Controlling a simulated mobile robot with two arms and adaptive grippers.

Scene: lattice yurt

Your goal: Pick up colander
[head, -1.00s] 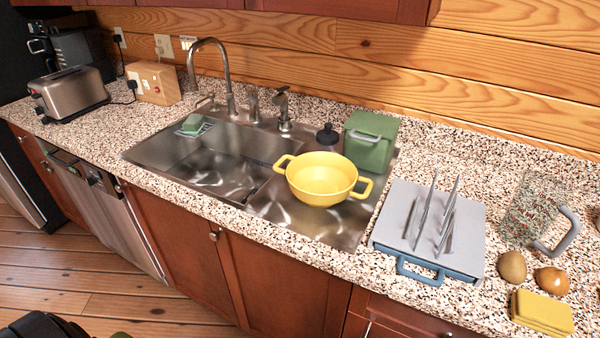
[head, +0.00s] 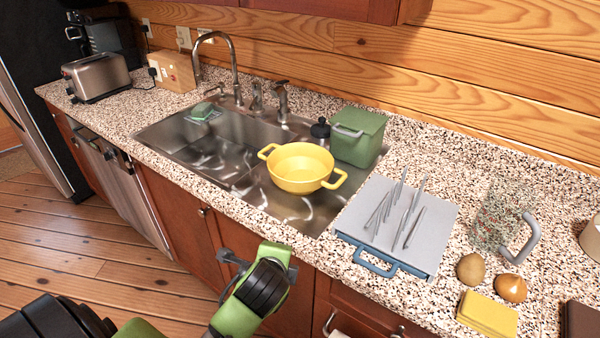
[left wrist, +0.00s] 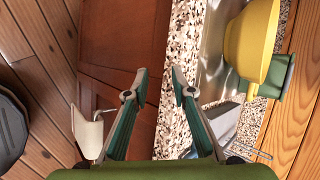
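The colander is a yellow round bowl (head: 300,168) with two side handles. It stands upright on the right part of the steel sink in the head view. It also shows at the upper right of the left wrist view (left wrist: 250,45), cut off by the frame's edge. My left gripper (left wrist: 159,78) is open and empty, its two fingertips apart. It is by the counter's front edge, short of the colander and not touching it. In the head view the left arm is at the bottom, and its fingers are mostly hidden. My right gripper is not in view.
A tall faucet (head: 233,68) rises at the back. A grey rack with upright prongs (head: 440,225) is to the right. The counter's front edge lies between arm and sink.

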